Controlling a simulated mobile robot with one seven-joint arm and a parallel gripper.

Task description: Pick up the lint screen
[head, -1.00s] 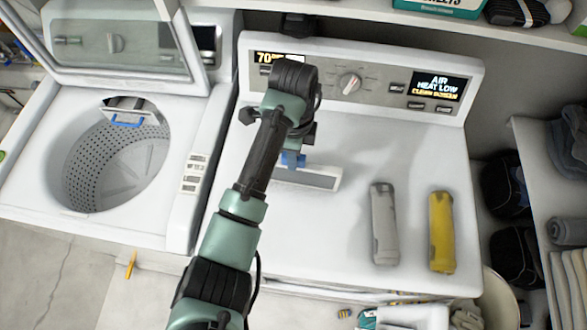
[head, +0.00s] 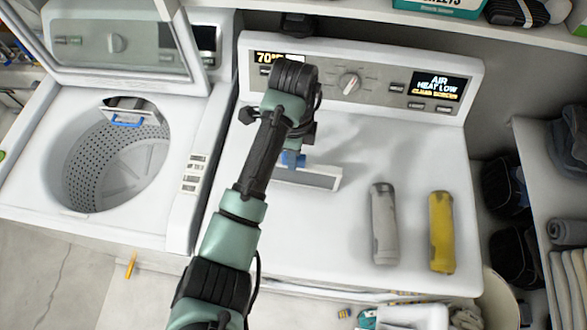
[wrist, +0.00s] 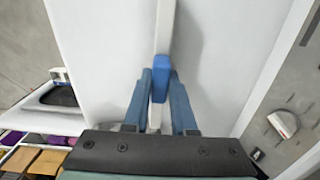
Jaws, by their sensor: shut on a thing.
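The lint screen (head: 318,178) is a long pale piece with a blue grip at its middle, at the slot area in the dryer top, partly hidden behind my arm in the head view. In the wrist view the lint screen (wrist: 165,25) runs up from between my fingers, its blue part at the fingertips. My gripper (wrist: 161,82) is shut on the blue part, one finger on each side. In the head view my gripper (head: 292,160) is mostly hidden by the wrist. I cannot tell how far the screen is clear of the dryer.
The white dryer top (head: 400,150) carries a grey bottle (head: 384,225) and a yellow bottle (head: 441,232) at right. The control panel (head: 375,85) rises behind. An open washer (head: 120,160) stands at left, and a shelf with folded cloths (head: 568,235) at right.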

